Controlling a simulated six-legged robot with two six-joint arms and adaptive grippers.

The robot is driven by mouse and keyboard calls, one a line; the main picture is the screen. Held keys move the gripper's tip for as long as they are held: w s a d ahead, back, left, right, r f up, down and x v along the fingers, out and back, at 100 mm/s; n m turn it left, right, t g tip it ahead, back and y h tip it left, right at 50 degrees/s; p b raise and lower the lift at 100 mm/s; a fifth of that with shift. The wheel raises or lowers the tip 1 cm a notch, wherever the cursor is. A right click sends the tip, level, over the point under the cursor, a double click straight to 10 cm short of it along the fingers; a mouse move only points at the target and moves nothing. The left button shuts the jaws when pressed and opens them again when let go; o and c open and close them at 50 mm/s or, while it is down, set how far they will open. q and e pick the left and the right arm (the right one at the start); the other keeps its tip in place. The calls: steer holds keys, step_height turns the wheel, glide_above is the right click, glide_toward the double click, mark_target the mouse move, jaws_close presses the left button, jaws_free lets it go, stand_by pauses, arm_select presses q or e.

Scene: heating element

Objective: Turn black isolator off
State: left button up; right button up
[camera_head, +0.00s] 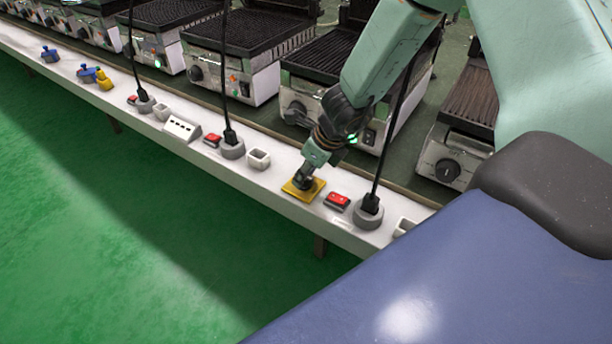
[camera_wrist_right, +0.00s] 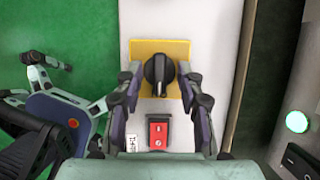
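The black isolator is a black rotary knob (camera_wrist_right: 159,76) on a square yellow plate (camera_wrist_right: 176,48), fixed to the white ledge. Its handle lies roughly up-down in the right wrist view. My right gripper (camera_wrist_right: 158,78) has one finger on each side of the knob, with a small gap on both sides, so it is open around it. In the head view the right gripper (camera_head: 307,178) points down over the yellow plate (camera_head: 291,188) and mostly hides the knob. My left gripper is in neither view.
A red switch (camera_head: 338,201) and a grey socket with a black plug (camera_head: 370,211) sit right of the yellow plate. The red switch also shows in the wrist view (camera_wrist_right: 159,132). A row of grills (camera_head: 246,50) stands behind the ledge. Green floor (camera_head: 120,230) lies open in front.

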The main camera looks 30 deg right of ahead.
steer(key=shift+c, duration=0.4)
jaws_close()
